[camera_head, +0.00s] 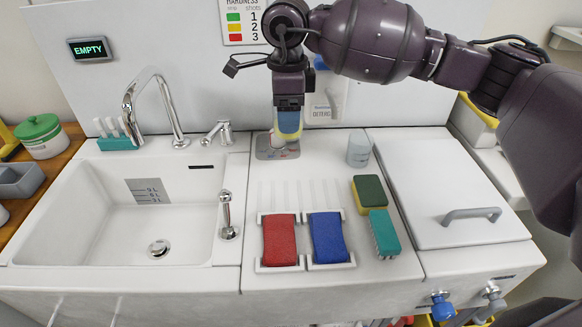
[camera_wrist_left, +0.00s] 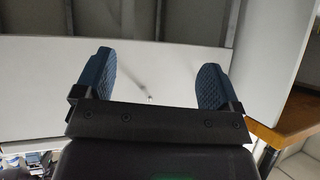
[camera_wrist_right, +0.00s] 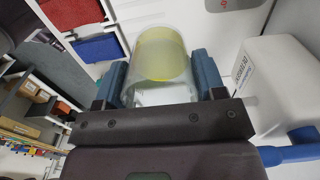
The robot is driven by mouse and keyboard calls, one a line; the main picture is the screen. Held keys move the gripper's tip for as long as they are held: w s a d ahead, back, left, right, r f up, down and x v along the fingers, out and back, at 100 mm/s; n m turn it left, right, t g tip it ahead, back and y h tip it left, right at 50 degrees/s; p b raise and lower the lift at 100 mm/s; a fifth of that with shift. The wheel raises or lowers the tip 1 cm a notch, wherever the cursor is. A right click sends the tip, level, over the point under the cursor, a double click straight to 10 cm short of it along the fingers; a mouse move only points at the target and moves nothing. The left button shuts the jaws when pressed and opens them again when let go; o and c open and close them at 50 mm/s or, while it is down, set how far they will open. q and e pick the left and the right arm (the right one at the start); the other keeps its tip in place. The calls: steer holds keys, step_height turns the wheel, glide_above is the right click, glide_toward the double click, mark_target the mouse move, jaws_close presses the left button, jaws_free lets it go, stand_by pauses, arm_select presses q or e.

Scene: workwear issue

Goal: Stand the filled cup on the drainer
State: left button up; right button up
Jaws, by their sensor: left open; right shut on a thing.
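My right gripper (camera_head: 289,118) points down at the back of the counter, left of its middle. It is shut on a clear cup (camera_wrist_right: 160,75) holding yellow liquid; the fingers hide much of it in the head view. The cup is over a small grey plate (camera_head: 264,152); I cannot tell whether it touches. A white ribbed drainer area (camera_head: 299,192) lies in front of it, bare on its ribs. My left gripper (camera_wrist_left: 150,90) is open and empty in the left wrist view, facing a pale surface, and is outside the head view.
A red cloth (camera_head: 280,240) and a blue cloth (camera_head: 328,237) lie in front of the ribs. A greyish cup (camera_head: 359,148), a sponge (camera_head: 369,190) and a teal brush (camera_head: 384,233) stand to the right. The sink (camera_head: 80,228) is at left, with a tall tap (camera_head: 160,85). A sign reads EMPTY (camera_head: 89,49).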

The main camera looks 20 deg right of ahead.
step_height(320, 180, down, 10)
steer(key=shift+r, duration=0.2)
arm_select(q)
steer(key=shift+w+f+b, duration=0.15)
steer(key=shift+w+b, duration=0.1)
steer(key=shift+b, duration=0.15)
arm_select(e)
steer(key=shift+f, duration=2)
arm_select(q)
steer(key=shift+f, duration=0.1)
arm_select(e)
steer(key=shift+f, duration=0.15)
steer(key=o, duration=0.9)
steer(key=shift+o, duration=0.2)
